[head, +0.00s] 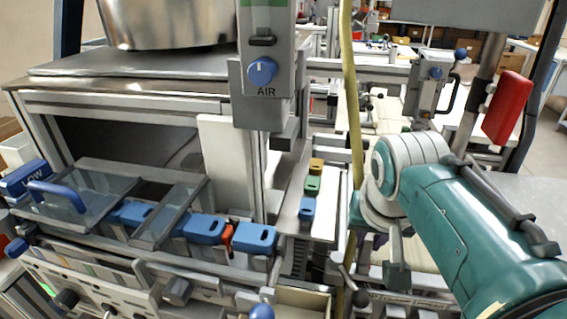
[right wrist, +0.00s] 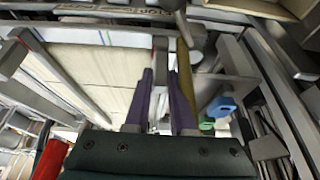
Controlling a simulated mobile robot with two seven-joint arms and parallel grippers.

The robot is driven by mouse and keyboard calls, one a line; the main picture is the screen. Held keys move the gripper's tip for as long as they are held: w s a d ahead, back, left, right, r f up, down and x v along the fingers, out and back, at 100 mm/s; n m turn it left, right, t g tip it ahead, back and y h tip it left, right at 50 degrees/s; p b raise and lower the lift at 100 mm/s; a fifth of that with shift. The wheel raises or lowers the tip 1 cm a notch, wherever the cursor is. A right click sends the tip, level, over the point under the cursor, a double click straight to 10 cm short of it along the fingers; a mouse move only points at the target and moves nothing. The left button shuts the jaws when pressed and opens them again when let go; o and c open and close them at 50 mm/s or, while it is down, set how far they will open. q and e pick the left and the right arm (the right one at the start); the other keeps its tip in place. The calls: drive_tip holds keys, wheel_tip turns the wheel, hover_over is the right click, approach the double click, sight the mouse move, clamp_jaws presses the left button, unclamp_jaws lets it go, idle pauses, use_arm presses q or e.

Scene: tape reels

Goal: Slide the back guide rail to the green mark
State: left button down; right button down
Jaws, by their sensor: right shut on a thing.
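My right gripper (right wrist: 161,100) has its two purple fingers closed around a grey upright piece (right wrist: 160,58), which appears to belong to the back guide rail (right wrist: 110,23). The rail looks like a grey bar along the edge of a pale belt (right wrist: 100,75). In the head view, my teal and white right arm reaches in from the right; its wrist hides the fingers and most of the held part. My left gripper is not in view.
A yellow hose (head: 352,110) hangs close to my right wrist and passes beside the fingers. Blue, green and ochre blocks (head: 312,185) stand on a narrow ledge to its left. A red box (head: 507,107) hangs on a post at right. A machine with a blue AIR knob (head: 262,71) stands left.

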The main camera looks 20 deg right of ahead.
idle(0.8)
drive_tip(key=shift+s+d+r+p, duration=0.1)
drive_tip(key=shift+s+d+p, duration=0.05)
drive_tip(key=shift+d+p, duration=0.2)
drive_tip(key=s+d+p, duration=0.1)
drive_tip(key=d, duration=0.1)
drive_tip(key=s+d+p, duration=0.1)
drive_tip(key=d+p, duration=0.1)
drive_tip(key=shift+s, duration=0.2)
drive_tip(key=shift+s+d, duration=0.25)
drive_tip(key=shift+d, duration=0.05)
drive_tip(key=c, duration=0.8)
unclamp_jaws()
drive_tip(key=shift+o, duration=0.2)
drive_tip(key=shift+w, duration=0.1)
drive_tip(key=shift+a, duration=0.1)
